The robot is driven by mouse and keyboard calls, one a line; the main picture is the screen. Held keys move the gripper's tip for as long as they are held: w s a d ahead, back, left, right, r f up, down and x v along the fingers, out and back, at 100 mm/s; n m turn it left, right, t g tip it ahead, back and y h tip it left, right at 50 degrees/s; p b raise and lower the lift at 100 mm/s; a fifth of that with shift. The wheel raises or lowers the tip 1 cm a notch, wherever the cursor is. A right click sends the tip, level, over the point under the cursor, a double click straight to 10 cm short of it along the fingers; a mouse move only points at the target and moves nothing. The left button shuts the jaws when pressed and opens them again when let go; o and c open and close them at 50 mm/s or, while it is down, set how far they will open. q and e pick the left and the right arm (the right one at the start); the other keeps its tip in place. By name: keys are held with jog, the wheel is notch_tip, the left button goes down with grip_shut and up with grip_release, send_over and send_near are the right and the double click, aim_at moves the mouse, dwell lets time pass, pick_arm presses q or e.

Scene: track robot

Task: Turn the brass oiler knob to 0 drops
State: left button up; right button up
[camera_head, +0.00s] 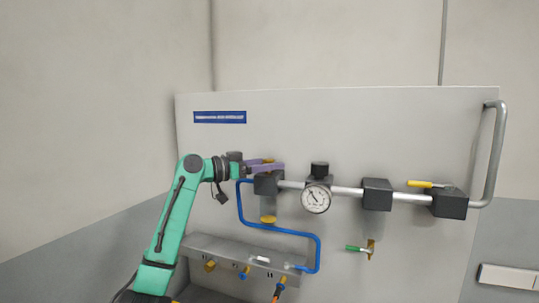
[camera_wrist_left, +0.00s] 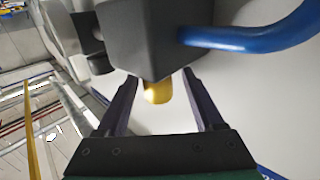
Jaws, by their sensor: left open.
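The brass oiler knob (camera_wrist_left: 158,92) sticks out of a dark block (camera_wrist_left: 158,38) in the left wrist view. In the head view the block (camera_head: 267,184) is the leftmost on the pipe, and a bit of brass knob (camera_head: 268,161) shows on top, partly hidden by the fingers. My left gripper (camera_head: 275,166) reaches in from the left at the block's top. Its purple fingers (camera_wrist_left: 159,84) are open, one on each side of the knob, with visible gaps in the wrist view. I cannot tell the knob's setting. My right gripper is not in view.
A pressure gauge (camera_head: 316,198) with a black knob (camera_head: 319,169) sits to the right on the pipe. Beyond are another dark block (camera_head: 377,194) and a yellow-handled valve (camera_head: 420,184). A blue hose (camera_head: 240,207) runs below. A yellow disc (camera_head: 268,219) is under the left block.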

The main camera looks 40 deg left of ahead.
pick_arm(q)
jog(key=shift+s+r, duration=0.1)
jog(key=shift+s, duration=0.2)
jog(key=shift+c, duration=0.6)
grip_shut()
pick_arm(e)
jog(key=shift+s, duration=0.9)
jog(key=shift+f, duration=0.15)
